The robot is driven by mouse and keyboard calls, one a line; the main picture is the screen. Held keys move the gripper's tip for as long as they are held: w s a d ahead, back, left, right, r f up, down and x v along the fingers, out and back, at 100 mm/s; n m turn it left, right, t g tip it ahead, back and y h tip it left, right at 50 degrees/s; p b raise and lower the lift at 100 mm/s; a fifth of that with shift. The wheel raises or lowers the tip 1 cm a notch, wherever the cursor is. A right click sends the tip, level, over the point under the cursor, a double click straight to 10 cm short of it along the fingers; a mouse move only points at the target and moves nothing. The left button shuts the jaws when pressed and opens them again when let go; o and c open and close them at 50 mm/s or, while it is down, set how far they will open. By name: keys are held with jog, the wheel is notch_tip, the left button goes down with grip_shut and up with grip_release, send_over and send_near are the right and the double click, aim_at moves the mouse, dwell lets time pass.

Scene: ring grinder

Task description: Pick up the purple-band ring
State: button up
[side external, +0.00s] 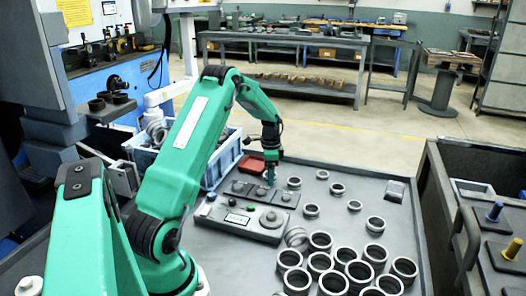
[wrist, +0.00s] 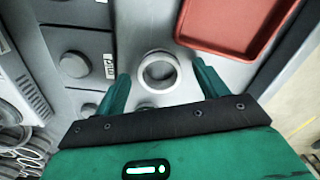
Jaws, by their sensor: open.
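My gripper (wrist: 160,76) is open in the wrist view, with one green finger on each side of a pale grey ring (wrist: 159,71). The ring looks upright on its flat side, and gaps show between it and both fingers. I cannot make out a purple band on it. In the side view my gripper (side external: 269,179) points down over the far left part of the table, beside the dark knob panels; I cannot pick out this ring there. Several grey rings (side external: 320,241) stand at the front right of the table, with no purple visible.
A red tray (wrist: 238,22) lies close to the right finger. Dark panels with round knobs (wrist: 74,64) are on the left, and a control box (side external: 240,220) is in front of them.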

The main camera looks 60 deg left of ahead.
jog(key=c, duration=1.1)
jog(key=shift+c, duration=0.2)
jog(key=shift+r, duration=0.15)
jog(key=shift+r, duration=0.6)
jog(key=r, duration=0.3)
jog(key=shift+w+d+r, duration=0.1)
jog(key=shift+w+d, duration=0.05)
jog(key=shift+d, duration=0.25)
jog(key=w+d+r, duration=0.1)
jog(key=d+r, duration=0.5)
jog(key=d, duration=0.4)
jog(key=shift+w+d+r, duration=0.2)
jog(key=shift+d, duration=0.2)
